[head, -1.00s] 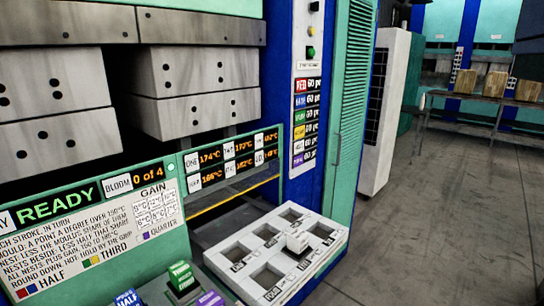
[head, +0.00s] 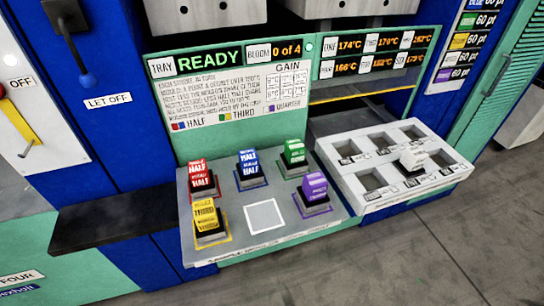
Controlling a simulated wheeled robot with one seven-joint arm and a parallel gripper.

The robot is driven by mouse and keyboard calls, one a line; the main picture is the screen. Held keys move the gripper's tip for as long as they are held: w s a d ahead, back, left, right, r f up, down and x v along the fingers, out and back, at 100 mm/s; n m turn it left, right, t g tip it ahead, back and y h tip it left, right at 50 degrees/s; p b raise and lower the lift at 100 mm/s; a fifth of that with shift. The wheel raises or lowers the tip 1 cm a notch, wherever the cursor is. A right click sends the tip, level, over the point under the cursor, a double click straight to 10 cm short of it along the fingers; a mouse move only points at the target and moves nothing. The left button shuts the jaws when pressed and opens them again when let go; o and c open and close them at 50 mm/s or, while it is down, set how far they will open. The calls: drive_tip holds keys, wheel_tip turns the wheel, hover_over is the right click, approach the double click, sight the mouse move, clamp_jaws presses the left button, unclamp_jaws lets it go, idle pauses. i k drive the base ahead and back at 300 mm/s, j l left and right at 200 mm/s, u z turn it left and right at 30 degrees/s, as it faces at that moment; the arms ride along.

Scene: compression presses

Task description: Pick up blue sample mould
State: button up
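The blue sample mould (head: 249,162) stands in the head view on a grey shelf (head: 236,228), at the back middle of its front ledge. It is a small block with a blue top and white lettering, set on a blue-outlined square. A red mould (head: 201,177) is to its left and a green mould (head: 294,153) to its right. A yellow mould (head: 207,216) and a purple mould (head: 315,187) stand nearer the front. An empty white-outlined square (head: 265,216) lies in front of the blue mould. My gripper is not in view.
A white tray (head: 452,175) with several square nests sits right of the shelf, with a white block (head: 412,158) in one nest. A dark ledge (head: 95,222) juts out at left. A panel reading READY (head: 210,62) rises behind. The floor (head: 420,255) at front right is clear.

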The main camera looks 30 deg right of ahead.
sight(249, 170)
drive_tip(key=j+z, duration=0.2)
drive_tip(key=j, duration=0.3)
drive_tip(key=j+z, duration=0.2)
drive_tip(key=j, duration=0.25)
drive_tip(key=k+j+z, duration=0.2)
drive_tip(key=j, duration=0.3)
drive_tip(key=j+z, duration=0.2)
drive_tip(key=j, duration=0.25)
drive_tip(key=k+j+z, duration=0.1)
drive_tip(key=j+z, duration=0.15)
drive_tip(key=j, duration=0.3)
drive_tip(key=i, duration=0.35)
